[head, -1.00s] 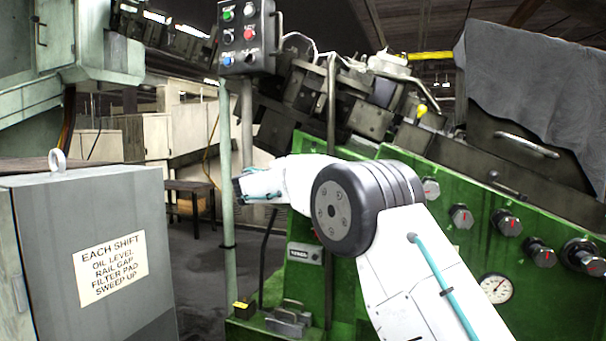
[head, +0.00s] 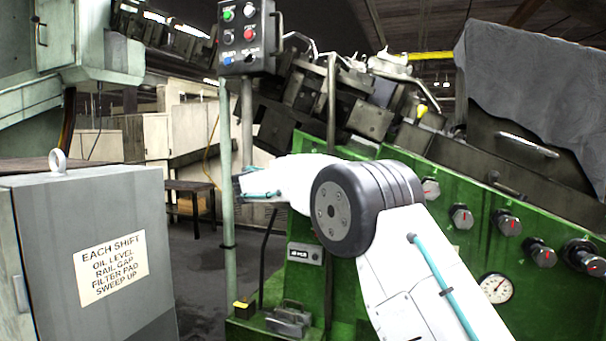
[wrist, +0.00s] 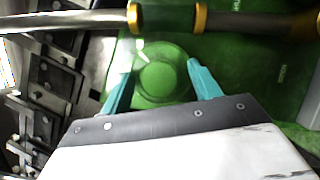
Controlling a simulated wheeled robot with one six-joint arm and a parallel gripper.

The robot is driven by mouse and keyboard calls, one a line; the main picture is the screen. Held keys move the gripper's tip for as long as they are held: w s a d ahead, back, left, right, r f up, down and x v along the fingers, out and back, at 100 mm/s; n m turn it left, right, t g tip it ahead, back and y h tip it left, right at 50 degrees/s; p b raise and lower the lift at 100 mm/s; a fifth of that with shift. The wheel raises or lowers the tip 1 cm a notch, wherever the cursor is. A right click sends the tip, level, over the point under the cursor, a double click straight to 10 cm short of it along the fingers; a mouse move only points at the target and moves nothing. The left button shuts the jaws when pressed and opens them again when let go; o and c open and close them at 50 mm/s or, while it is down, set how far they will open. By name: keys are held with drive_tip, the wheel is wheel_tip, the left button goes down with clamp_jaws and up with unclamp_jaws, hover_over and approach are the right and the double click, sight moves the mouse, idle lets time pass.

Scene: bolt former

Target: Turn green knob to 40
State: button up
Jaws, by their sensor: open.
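In the wrist view a round green disc that looks like the green knob (wrist: 162,76) lies between the two teal fingers of my gripper (wrist: 160,66). The fingers are spread apart, one to each side of it. I cannot tell whether they touch it or how far in front of it they are. No scale or number can be read on it. In the head view my white arm reaches left across the green machine (head: 400,165), and the fingers cannot be made out.
A metal rod with green and brass collars (wrist: 168,18) crosses the top of the wrist view. Several dark knobs with red marks (head: 461,216) and a gauge (head: 497,288) sit on the machine's front. A control box (head: 246,36) stands on a post. A grey cabinet (head: 150,210) stands left.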

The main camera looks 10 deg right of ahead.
drive_tip(key=v, duration=0.7)
drive_tip(key=shift+s+a, duration=0.2)
drive_tip(key=shift+a, duration=0.15)
drive_tip(key=shift+f, duration=0.15)
wheel_tip(320, 180, down, 7)
drive_tip(key=s+g+y, duration=0.1)
drive_tip(key=y, duration=0.1)
drive_tip(key=s+d+f+m+g+y, duration=0.1)
drive_tip(key=s+d+f+g+y, duration=0.15)
drive_tip(key=s, duration=0.45)
drive_tip(key=s+d+f+g+y, duration=0.1)
drive_tip(key=s+d+f+g, duration=0.25)
drive_tip(key=s, duration=0.35)
drive_tip(key=s+d+f+m+y, duration=0.1)
drive_tip(key=s+f+m+y, duration=0.1)
drive_tip(key=s, duration=1.2)
drive_tip(key=s+d+f+m+g+y, duration=0.1)
drive_tip(key=s+y, duration=0.4)
drive_tip(key=s, duration=1)
drive_tip(key=s+d+f+m+y, duration=0.1)
drive_tip(key=s+f+m+y, duration=0.2)
drive_tip(key=s, duration=1.1)
drive_tip(key=shift+s+d+f+m+g+y, duration=0.3)
drive_tip(key=shift+d+m+y, duration=0.1)
drive_tip(key=shift+m, duration=0.6)
